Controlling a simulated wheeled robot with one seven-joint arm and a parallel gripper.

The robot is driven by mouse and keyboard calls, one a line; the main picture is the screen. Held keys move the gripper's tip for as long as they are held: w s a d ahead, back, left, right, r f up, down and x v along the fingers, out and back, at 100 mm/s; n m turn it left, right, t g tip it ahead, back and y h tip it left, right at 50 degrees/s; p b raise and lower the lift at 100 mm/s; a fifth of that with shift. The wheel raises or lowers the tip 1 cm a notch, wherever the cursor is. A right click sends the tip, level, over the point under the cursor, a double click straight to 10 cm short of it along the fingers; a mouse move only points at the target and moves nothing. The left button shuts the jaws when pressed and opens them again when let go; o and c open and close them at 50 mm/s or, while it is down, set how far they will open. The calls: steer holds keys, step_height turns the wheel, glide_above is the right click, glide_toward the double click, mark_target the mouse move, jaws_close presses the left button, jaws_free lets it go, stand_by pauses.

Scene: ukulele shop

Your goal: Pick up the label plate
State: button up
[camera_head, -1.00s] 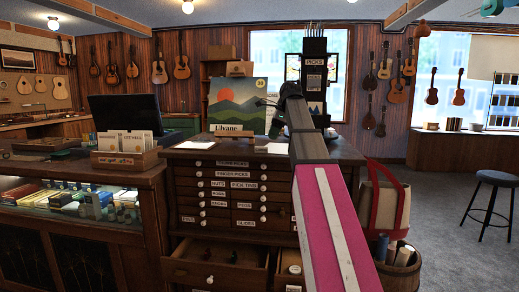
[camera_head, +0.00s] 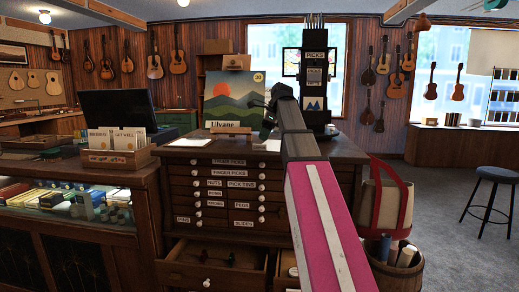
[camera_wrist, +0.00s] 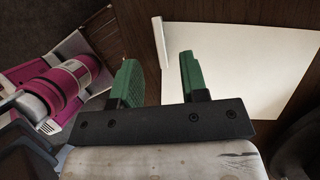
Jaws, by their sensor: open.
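The label plate (camera_head: 230,127), a small pale plate lettered "Ulvane", stands on the dark wooden cabinet top (camera_head: 310,150), in front of a mountain-and-sun picture (camera_head: 234,96). My gripper (camera_wrist: 157,62) shows two green fingers apart in the wrist view, with nothing between them. In the head view my gripper is small and dark, partly hidden behind my arm, just right of the plate and in front of the picture's right edge. In the wrist view a narrow pale strip (camera_wrist: 158,42) lies beyond the fingers; I cannot tell whether it is the plate.
White sheets lie on the cabinet top, left (camera_head: 189,142) and right (camera_head: 267,146). A dark picks display (camera_head: 314,75) stands at the back right. A card box (camera_head: 119,157) sits on the glass counter at left. Lower drawers (camera_head: 212,268) are open at the cabinet front.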

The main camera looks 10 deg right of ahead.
mark_target(260, 147)
steer(key=x, duration=0.4)
steer(key=shift+f, duration=0.25)
jaws_close()
steer(key=shift+r, duration=0.1)
